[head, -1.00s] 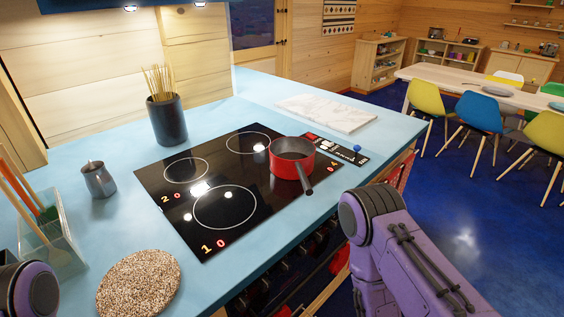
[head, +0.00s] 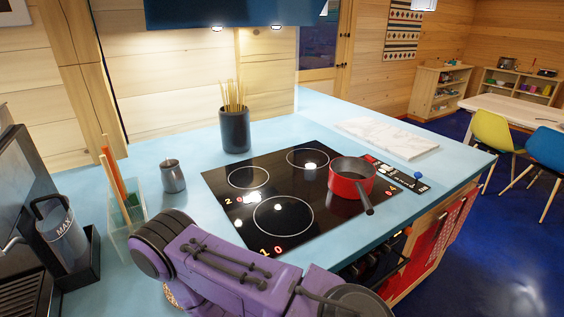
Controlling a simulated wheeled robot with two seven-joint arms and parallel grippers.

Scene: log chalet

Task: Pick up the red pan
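The red pan (head: 350,185) stands upright on the right part of the black cooktop (head: 232,215), over its right-hand burner. Its dark handle (head: 366,204) points toward the front edge of the counter. A purple arm of mine crosses the lower middle of the head view, in front of the cooktop and apart from the pan. Neither of my grippers shows in the head view.
A dark pot of sticks (head: 235,130) stands behind the cooktop, and a small metal jug (head: 173,177) to its left. A white marble board (head: 388,137) lies behind the pan. A coffee machine (head: 28,230) fills the left edge. Blue counter is clear between them.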

